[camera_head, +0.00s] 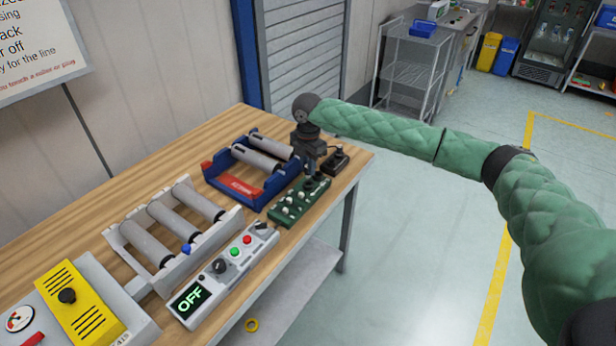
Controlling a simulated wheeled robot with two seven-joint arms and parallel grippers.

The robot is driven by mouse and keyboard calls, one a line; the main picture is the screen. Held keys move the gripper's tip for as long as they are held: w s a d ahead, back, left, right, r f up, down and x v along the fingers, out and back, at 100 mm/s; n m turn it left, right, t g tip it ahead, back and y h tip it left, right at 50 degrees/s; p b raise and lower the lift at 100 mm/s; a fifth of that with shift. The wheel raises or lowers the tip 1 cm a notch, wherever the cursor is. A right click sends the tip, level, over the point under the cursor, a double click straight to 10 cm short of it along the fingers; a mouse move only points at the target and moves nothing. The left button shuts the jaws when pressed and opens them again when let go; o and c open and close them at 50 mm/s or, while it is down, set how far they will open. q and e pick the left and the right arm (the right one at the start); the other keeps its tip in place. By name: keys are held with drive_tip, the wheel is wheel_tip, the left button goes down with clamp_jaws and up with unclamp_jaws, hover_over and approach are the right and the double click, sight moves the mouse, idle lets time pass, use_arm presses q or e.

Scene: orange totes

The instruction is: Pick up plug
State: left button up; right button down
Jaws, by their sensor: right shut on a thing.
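My right gripper (310,174) points down at the back right of the wooden table, over the far end of a green panel (289,212) with several pale knobs. Its fingers are shut on a small dark thing, taken to be the plug; the fingers hide most of it. I cannot tell whether the plug touches the panel. A small black box (336,162) with a knob-like top stands just right of the gripper. My left gripper is not in view.
A blue roller frame (226,187) stands close left of the gripper. A grey roller unit (120,238), a control box reading OFF (212,285) and a yellow-topped box (79,302) fill the table's front. Bare wood (110,195) lies along the wall.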

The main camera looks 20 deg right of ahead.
use_arm(q)
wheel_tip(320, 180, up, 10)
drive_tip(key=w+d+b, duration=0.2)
drive_tip(key=b, duration=0.1)
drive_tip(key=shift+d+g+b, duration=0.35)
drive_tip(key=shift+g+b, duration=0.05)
use_arm(e)
drive_tip(key=s+d+r, duration=0.6)
drive_tip(key=d, duration=0.3)
drive_tip(key=shift+s+d+r, duration=0.25)
drive_tip(key=shift+d+r, duration=0.15)
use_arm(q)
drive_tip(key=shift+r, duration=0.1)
